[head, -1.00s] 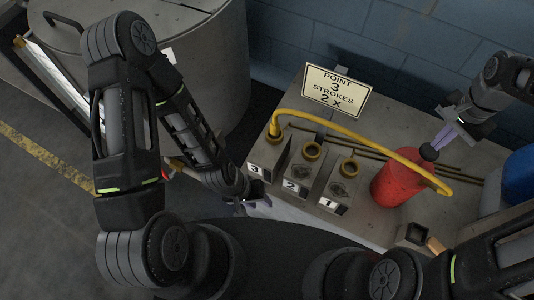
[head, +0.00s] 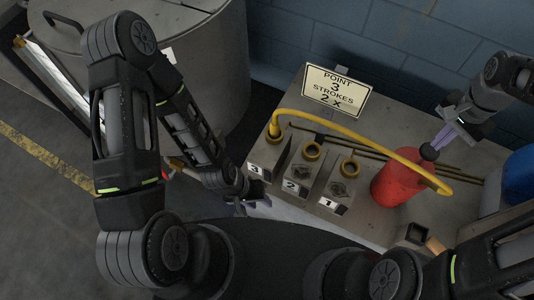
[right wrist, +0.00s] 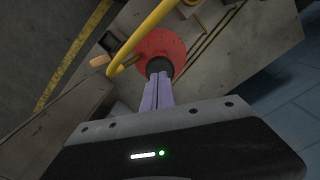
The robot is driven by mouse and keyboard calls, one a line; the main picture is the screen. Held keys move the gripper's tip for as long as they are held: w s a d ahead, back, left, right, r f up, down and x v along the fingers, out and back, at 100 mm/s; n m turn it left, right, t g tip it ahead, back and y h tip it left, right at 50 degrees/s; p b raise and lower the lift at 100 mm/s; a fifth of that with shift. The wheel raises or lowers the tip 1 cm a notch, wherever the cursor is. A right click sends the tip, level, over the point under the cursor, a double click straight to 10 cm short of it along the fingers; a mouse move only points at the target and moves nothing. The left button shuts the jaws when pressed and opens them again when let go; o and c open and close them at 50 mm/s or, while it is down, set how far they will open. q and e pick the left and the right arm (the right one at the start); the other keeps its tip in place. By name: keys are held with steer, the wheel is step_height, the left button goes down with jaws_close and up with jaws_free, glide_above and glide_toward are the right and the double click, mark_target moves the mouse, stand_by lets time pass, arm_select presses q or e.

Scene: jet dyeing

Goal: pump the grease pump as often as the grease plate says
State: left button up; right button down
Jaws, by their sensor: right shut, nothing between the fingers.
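The red grease pump (head: 396,184) stands on the grey bench, with a black knob (head: 429,152) on top. A yellow hose (head: 365,139) arches from the pump to the fitting at point 3 (head: 274,134). The grease plate (head: 337,91) reads "POINT 3 STROKES 2 x". My right gripper (head: 440,139) is shut, its purple fingertips at the knob. In the right wrist view the shut fingers (right wrist: 157,92) reach the black knob (right wrist: 158,66) above the red pump body (right wrist: 163,45); they look in contact. My left gripper (head: 257,203) hangs low before the bench, its fingers apart and empty.
Points 2 (head: 311,151) and 1 (head: 349,167) have open brass fittings beside point 3. A blue container (head: 520,175) stands at the right edge. A small dark box (head: 416,233) sits near the bench front. A large grey vessel (head: 200,60) stands at the left.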

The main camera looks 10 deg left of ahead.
mark_target(431, 150)
steer(key=shift+f, duration=0.15)
steer(key=shift+f+b, duration=1.95)
steer(key=shift+f, duration=0.45)
steer(key=shift+r, duration=0.2)
steer(key=shift+r+p, duration=1.95)
steer(key=shift+r, duration=0.45)
steer(key=shift+f, duration=0.25)
steer(key=shift+f+b, duration=1.9)
steer(key=shift+f, duration=0.35)
steer(key=shift+r+p, duration=1.9)
steer(key=shift+r, duration=0.6)
